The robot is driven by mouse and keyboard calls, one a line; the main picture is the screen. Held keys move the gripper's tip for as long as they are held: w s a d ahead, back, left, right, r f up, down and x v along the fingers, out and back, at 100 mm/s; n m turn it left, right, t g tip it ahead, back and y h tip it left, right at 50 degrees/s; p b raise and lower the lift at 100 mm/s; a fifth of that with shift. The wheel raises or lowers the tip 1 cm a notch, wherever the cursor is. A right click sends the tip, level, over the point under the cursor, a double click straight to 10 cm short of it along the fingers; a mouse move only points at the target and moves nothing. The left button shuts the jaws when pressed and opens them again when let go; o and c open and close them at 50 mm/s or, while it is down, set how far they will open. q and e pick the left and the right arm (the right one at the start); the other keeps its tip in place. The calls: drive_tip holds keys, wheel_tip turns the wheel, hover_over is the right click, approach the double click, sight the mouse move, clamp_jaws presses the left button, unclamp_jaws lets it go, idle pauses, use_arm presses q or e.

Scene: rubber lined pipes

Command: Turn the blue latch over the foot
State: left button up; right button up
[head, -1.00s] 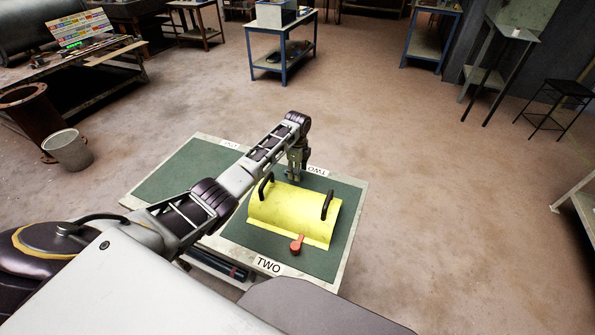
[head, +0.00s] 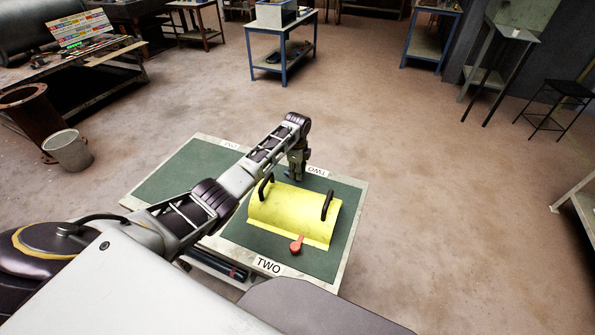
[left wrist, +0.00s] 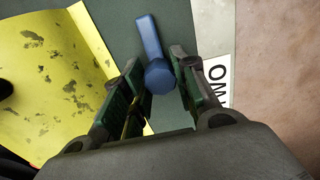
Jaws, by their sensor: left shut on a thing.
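A yellow half-round cover (head: 290,212) with two black handles and flat feet along its sides lies on the green mat (head: 165,185). The blue latch (left wrist: 150,38) is a round hub with a straight arm, seen in the left wrist view at the cover's far side. Its arm lies over green mat, apart from the yellow foot (left wrist: 85,45). My left gripper (head: 295,177) is down behind the cover; in the left wrist view its fingers (left wrist: 157,68) stand either side of the latch, shut on it. In the head view the latch is mostly hidden. My right gripper is not seen.
An orange latch (head: 297,243) sits at the cover's near side. The bench carries labels reading TWO (head: 268,265). My left arm crosses over the mat's left part. Open floor lies right of the bench.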

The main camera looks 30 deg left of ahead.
use_arm(q)
drive_tip(key=shift+r+n+p, duration=0.1)
drive_tip(key=shift+n+p, duration=0.5)
drive_tip(key=shift+p, duration=0.1)
drive_tip(key=n+p, duration=0.2)
drive_tip(key=p, duration=0.1)
drive_tip(key=shift+n, duration=0.4)
drive_tip(key=shift+n+p, duration=0.75)
drive_tip(key=shift+n, duration=0.35)
drive_tip(key=shift+n+p, duration=0.5)
drive_tip(key=shift+n, duration=0.3)
drive_tip(key=n+p, duration=0.2)
drive_tip(key=n, duration=0.3)
drive_tip(key=n+p, duration=0.1)
drive_tip(key=n, duration=0.2)
drive_tip(key=shift+n, duration=1.1)
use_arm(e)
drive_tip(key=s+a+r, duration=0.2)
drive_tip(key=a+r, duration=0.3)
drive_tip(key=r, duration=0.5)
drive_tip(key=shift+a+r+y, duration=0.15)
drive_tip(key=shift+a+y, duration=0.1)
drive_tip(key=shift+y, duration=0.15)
use_arm(q)
drive_tip(key=shift+o, duration=0.2)
drive_tip(key=shift+w, duration=0.1)
drive_tip(key=shift+c, duration=0.2)
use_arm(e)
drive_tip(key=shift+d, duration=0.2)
